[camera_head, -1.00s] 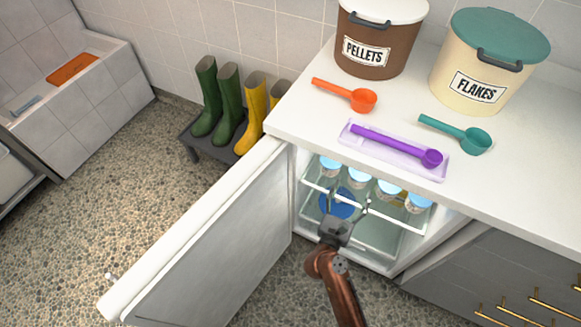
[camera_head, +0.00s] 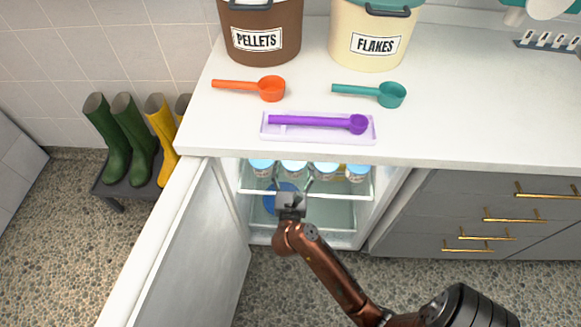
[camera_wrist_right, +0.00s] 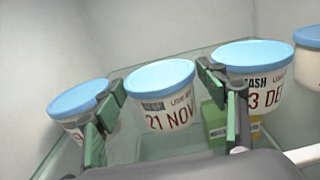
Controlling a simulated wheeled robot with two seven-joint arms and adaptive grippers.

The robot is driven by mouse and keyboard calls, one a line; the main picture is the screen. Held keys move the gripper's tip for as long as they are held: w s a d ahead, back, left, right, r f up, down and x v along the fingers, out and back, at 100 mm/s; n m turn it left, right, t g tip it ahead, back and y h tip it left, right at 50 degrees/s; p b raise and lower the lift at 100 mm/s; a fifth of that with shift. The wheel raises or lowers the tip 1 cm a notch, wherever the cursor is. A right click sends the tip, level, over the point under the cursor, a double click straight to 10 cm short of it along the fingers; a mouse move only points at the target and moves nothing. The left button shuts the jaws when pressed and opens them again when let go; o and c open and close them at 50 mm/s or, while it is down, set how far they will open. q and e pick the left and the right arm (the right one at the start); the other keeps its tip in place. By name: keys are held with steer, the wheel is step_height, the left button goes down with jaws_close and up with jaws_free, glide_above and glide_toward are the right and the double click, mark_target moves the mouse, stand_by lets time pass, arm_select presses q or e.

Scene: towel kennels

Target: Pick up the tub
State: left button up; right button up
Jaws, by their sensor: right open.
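Several white tubs with blue lids stand in a row on a glass shelf in the open fridge. In the right wrist view, the tub marked "21 NOV" (camera_wrist_right: 165,108) is in the middle. A tub on the left (camera_wrist_right: 78,102) and a tub marked "DE" (camera_wrist_right: 258,82) flank it. My right gripper (camera_wrist_right: 166,108) is open, its green-padded fingers on either side of the "21 NOV" tub; I cannot tell if they touch it. In the head view my right gripper (camera_head: 291,188) is at the fridge opening, in front of the tubs (camera_head: 294,169). My left gripper is out of view.
The fridge door (camera_head: 185,245) stands open on the left. The counter (camera_head: 440,130) overhangs the fridge and holds scoops, a lilac tray (camera_head: 285,133) and two bins. A green box (camera_wrist_right: 214,118) sits behind the tubs.

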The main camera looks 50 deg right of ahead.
steer(key=shift+r, duration=0.1)
steer(key=c, duration=1)
steer(key=shift+r, duration=0.2)
